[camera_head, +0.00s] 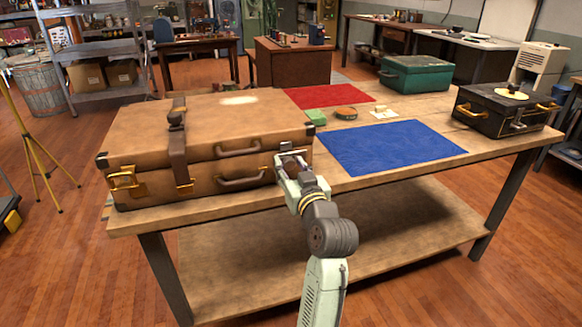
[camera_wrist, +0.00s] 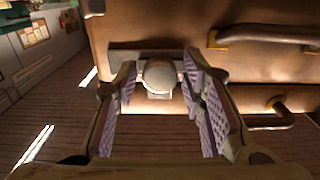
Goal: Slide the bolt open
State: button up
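A brown leather suitcase (camera_head: 205,135) lies on the wooden table, with brass fittings and dark handles. The bolt has a pale round knob (camera_wrist: 160,76) on a metal plate (camera_wrist: 122,57), fixed to the suitcase's front. In the head view my gripper (camera_head: 289,163) is at the right part of that front and largely hides the bolt. In the wrist view my gripper (camera_wrist: 160,82) is open, with one finger on each side of the knob. Small gaps seem to show between fingers and knob; contact is not clear.
Suitcase handles (camera_wrist: 265,38) sit to the right of the bolt in the wrist view. The table (camera_head: 400,165) also holds a blue mat (camera_head: 390,147), red mat (camera_head: 325,96), green box (camera_head: 416,74) and black case (camera_head: 505,108). The table's front edge is below my gripper.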

aim_at(299, 155)
grip_shut()
dwell(0.4)
jog(key=shift+w+d, duration=0.3)
jog(key=shift+d, duration=0.55)
jog(key=shift+w+d, duration=0.25)
jog(key=shift+d, duration=0.6)
jog(key=shift+o, duration=1.4)
grip_release()
jog(key=shift+s, duration=0.1)
jog(key=v, duration=1.2)
